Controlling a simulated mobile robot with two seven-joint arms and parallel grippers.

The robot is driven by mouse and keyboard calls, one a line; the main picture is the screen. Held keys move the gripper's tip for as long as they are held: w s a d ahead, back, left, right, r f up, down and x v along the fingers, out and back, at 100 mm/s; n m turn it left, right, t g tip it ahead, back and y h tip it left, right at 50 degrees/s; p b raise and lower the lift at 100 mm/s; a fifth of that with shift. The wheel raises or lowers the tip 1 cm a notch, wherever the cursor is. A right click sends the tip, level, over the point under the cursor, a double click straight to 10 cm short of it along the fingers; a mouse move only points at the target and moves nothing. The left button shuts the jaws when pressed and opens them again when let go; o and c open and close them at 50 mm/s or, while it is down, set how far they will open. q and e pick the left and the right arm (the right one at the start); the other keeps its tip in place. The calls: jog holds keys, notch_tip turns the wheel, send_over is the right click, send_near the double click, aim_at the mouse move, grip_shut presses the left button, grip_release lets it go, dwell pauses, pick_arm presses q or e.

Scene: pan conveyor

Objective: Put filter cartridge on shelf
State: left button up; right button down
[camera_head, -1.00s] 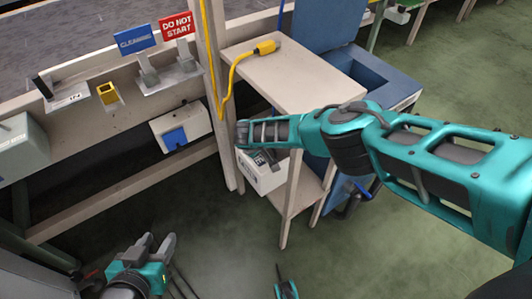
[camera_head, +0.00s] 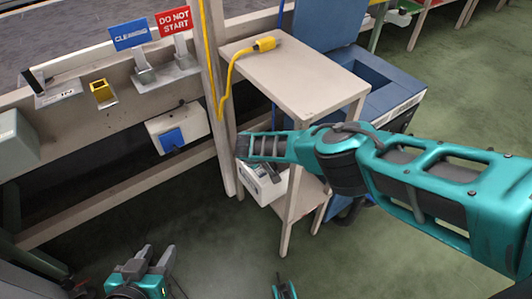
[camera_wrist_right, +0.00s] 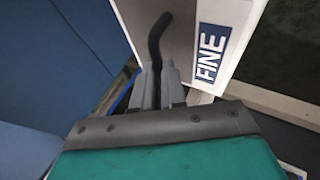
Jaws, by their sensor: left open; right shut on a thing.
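The filter cartridge is a white box (camera_head: 262,188) with a dark handle, partly hidden under my right forearm in the head view. In the right wrist view the cartridge (camera_wrist_right: 190,30) shows a blue FINE label and a black handle. My right gripper (camera_wrist_right: 161,85) is shut on that handle. The pale shelf unit (camera_head: 285,75) has a top board and a lower board (camera_head: 313,190). The cartridge hangs at the left side of the unit, near the lower board; contact cannot be told. My left gripper (camera_head: 156,254) is open and empty, low at the left.
A yellow plug and cable (camera_head: 264,44) lie on the top board and hang down by a post. A blue cabinet (camera_head: 390,85) stands behind the unit. The conveyor frame at left carries a CLEANING sign (camera_head: 131,35) and a DO NOT START sign (camera_head: 173,20). Open green floor lies in front.

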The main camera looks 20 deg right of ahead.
jog(key=c, duration=1.2)
grip_release()
jog(key=shift+r+p, duration=0.25)
jog(key=shift+p, duration=0.2)
jog(key=p+v, duration=0.9)
jog(key=v, duration=0.2)
jog(key=shift+s+a+r, duration=0.2)
jog(key=shift+s, duration=0.1)
